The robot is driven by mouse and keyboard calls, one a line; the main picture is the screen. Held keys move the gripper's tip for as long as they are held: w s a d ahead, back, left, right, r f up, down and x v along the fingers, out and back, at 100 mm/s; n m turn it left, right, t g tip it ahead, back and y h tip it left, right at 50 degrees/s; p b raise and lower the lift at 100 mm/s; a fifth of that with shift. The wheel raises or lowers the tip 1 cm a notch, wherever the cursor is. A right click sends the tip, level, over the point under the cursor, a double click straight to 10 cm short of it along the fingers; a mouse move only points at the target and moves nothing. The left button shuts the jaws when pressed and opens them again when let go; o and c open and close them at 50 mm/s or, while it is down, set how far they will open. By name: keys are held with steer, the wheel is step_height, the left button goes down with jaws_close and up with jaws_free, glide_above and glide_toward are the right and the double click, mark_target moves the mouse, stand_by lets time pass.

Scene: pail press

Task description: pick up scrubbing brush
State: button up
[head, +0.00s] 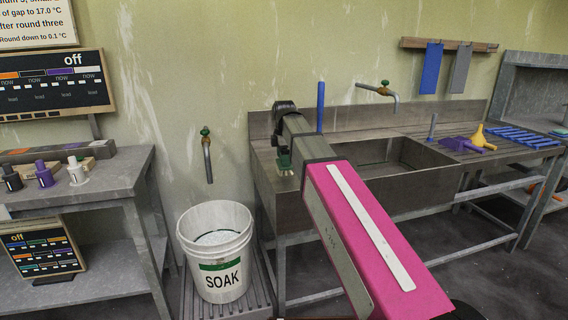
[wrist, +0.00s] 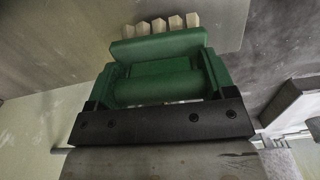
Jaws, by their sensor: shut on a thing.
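The scrubbing brush (wrist: 158,47) has a green body and several cream bristle tufts, seen at the top of the wrist view. My gripper (wrist: 158,87) is shut on it. In the head view my gripper (head: 284,152) is above the left end of the steel sink unit, and the brush (head: 285,171) hangs below it with its tufts pointing down. The brush appears clear of the steel, but the gap is hard to judge. Part of the brush's body is hidden by the gripper.
A white pail (head: 215,262) marked SOAK stands at lower left, under a wall tap (head: 207,155). The sink unit (head: 410,160) holds a basin, with a purple dustpan (head: 458,145) and a yellow item (head: 479,138) on its right.

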steer(key=shift+r, duration=0.9)
steer(key=s+a+r, duration=0.6)
steer(key=a, duration=0.4)
steer(key=shift+r, duration=0.4)
steer(key=o, duration=0.4)
steer(key=c, duration=0.3)
